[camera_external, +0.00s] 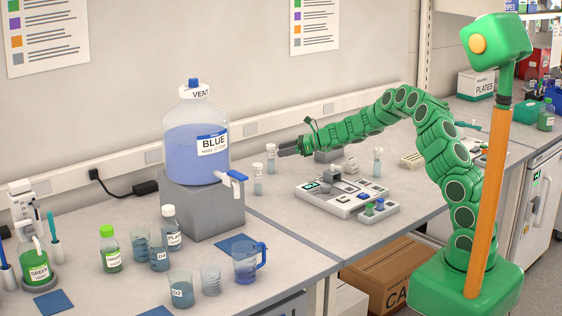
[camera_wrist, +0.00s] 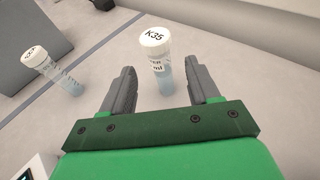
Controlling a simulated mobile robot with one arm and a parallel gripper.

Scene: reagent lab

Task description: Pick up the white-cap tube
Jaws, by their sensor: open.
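A white-cap tube marked K35 (camera_wrist: 157,62) stands upright in the wrist view, with pale blue liquid in it. It appears between and just ahead of my open fingertips (camera_wrist: 161,73); I see no contact. In the external view my gripper (camera_external: 286,149) points left at this tube (camera_external: 271,156). A second white-cap tube (camera_wrist: 51,70) stands to the left in the wrist view, outside the fingers; its label is hard to read. It also shows in the external view (camera_external: 257,180). A third pale-capped tube (camera_external: 377,162) stands further right on the bench.
The blue carboy (camera_external: 195,143) on a grey block (camera_external: 202,206) stands left of the tubes. A grey tray device (camera_external: 342,194) lies front right. Beakers and bottles fill the front left. The bench around the tubes is mostly clear; the wall is behind.

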